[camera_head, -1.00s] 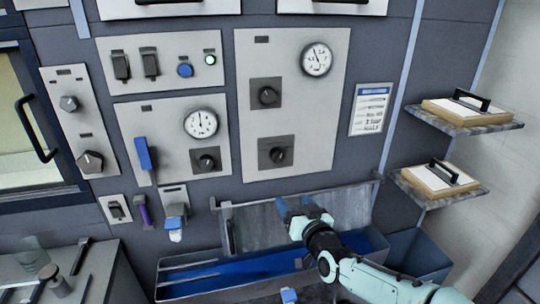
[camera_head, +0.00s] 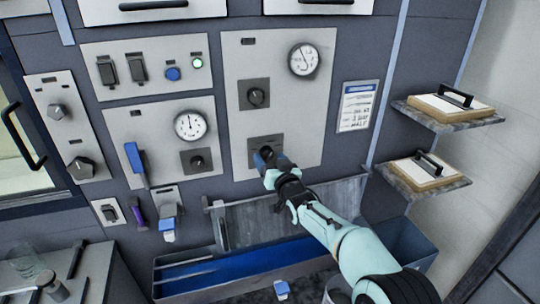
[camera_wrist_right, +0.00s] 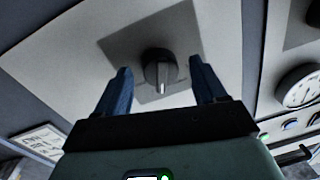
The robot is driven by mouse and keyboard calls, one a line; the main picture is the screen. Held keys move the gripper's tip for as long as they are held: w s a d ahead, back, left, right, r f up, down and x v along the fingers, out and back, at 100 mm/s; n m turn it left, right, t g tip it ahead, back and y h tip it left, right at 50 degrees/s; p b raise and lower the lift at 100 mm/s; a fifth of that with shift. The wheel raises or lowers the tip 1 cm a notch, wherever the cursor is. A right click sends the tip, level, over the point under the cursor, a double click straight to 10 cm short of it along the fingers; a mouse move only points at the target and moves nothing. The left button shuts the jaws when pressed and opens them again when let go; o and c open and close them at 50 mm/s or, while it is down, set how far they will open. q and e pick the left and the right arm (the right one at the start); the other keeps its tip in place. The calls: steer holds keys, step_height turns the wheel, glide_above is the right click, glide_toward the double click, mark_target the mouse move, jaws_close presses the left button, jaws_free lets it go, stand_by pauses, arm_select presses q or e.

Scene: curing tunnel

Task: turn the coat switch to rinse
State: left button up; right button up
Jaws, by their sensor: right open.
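A tall light panel (camera_head: 235,115) carries an upper rotary knob (camera_head: 256,95) and a lower rotary knob, each on a dark square plate. No legible label shows which one is the coat switch. My right gripper (camera_head: 267,157) is in front of the lower knob and mostly hides it in the head view. In the right wrist view, the dark knob (camera_wrist_right: 158,70) with a pale pointer sits between the two blue fingers of my open right gripper (camera_wrist_right: 162,82), with gaps on both sides. The fingers do not visibly touch it. My left gripper is not in view.
A gauge (camera_head: 304,61) sits at the panel's upper right. A second panel to the left has another gauge (camera_head: 189,125), a knob (camera_head: 197,161) and a blue lever (camera_head: 134,158). A trough (camera_head: 178,275) lies below.

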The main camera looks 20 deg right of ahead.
steer(key=shift+w, duration=0.35)
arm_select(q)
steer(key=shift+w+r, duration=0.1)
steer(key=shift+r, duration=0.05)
arm_select(e)
steer(key=c, duration=1.1)
steer(key=shift+o, duration=0.2)
